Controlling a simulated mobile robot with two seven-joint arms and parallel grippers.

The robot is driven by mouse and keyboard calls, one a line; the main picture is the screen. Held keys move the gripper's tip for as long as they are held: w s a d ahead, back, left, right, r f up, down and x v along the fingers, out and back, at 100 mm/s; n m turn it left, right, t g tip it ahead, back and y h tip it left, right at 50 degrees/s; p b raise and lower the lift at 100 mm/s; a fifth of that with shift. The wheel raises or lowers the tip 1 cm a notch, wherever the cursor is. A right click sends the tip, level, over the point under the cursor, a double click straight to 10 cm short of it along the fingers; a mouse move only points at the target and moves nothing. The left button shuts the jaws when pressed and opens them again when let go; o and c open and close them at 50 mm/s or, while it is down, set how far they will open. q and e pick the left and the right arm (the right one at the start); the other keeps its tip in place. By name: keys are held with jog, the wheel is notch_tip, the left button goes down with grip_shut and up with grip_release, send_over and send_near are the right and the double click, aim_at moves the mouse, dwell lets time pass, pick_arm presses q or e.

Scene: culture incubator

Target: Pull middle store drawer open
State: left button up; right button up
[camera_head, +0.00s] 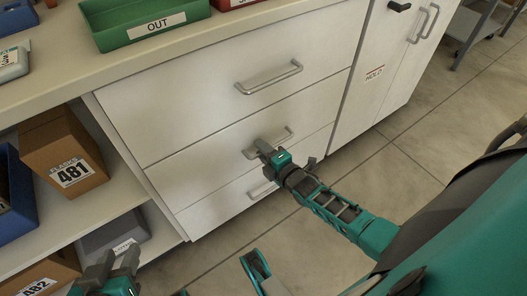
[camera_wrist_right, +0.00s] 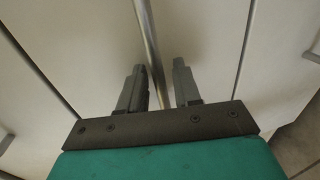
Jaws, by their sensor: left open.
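The middle store drawer (camera_head: 190,165) is the white front between the top and bottom drawers, and it sits flush and closed. Its metal bar handle (camera_head: 284,135) is partly hidden by my right gripper (camera_head: 263,147). In the right wrist view, my right gripper (camera_wrist_right: 162,72) has its two fingers apart, with the handle bar (camera_wrist_right: 149,40) running between them, closer to the left finger. I cannot tell whether a finger touches the bar. My left gripper (camera_head: 117,262) is open and empty at the bottom left, in front of the shelves.
The top drawer (camera_head: 150,105) and bottom drawer (camera_head: 215,210) are shut. A green OUT tray (camera_head: 115,40) stands on the counter. Left shelves hold a FLASKS 481 box (camera_head: 50,150) and other bins. The HOLD door (camera_head: 355,105) is at right. Floor in front is clear.

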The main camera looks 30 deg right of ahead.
grip_shut()
jog(key=shift+s, duration=0.15)
dwell(0.4)
